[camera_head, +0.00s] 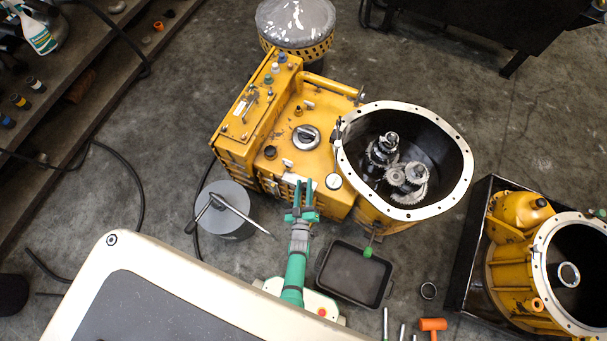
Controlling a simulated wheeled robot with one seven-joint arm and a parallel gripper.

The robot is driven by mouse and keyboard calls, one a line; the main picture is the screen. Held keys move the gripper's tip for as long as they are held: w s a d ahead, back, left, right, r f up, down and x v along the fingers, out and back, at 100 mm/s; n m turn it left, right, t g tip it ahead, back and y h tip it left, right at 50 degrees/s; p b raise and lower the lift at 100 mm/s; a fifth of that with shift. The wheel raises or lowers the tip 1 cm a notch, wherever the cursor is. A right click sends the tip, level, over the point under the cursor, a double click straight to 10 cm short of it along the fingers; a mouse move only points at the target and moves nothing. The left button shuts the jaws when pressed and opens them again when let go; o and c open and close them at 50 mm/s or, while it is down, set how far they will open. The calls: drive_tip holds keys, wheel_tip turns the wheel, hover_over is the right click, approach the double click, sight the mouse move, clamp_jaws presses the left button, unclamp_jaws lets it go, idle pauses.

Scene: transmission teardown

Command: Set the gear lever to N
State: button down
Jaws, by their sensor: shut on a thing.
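My gripper (303,187) has green fingers and reaches up to the front face of the yellow gearbox (314,158). Its fingers are close together at the low front edge. They are shut on what appears to be the gear lever, which the fingers almost wholly hide. Its position and any N mark are too small to read. A round dial-like knob (306,136) sits on top of the gearbox.
The open round housing (437,208) with gears (407,181) joins the gearbox on the right. A black tray (328,285) lies on the floor below it. A grey drum (243,205) with a T-shaped tool stands left. A second yellow housing (508,282) is at right.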

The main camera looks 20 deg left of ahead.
drive_tip(key=shift+a+r+n, duration=0.15)
drive_tip(key=shift+a+n, duration=0.45)
drive_tip(key=shift+a, duration=0.4)
drive_tip(key=c, duration=1.3)
unclamp_jaws()
drive_tip(key=shift+c, duration=0.2)
drive_tip(key=v, duration=1)
drive_tip(key=shift+s+r, duration=0.2)
drive_tip(key=shift+s, duration=0.15)
drive_tip(key=shift+w+d, duration=0.1)
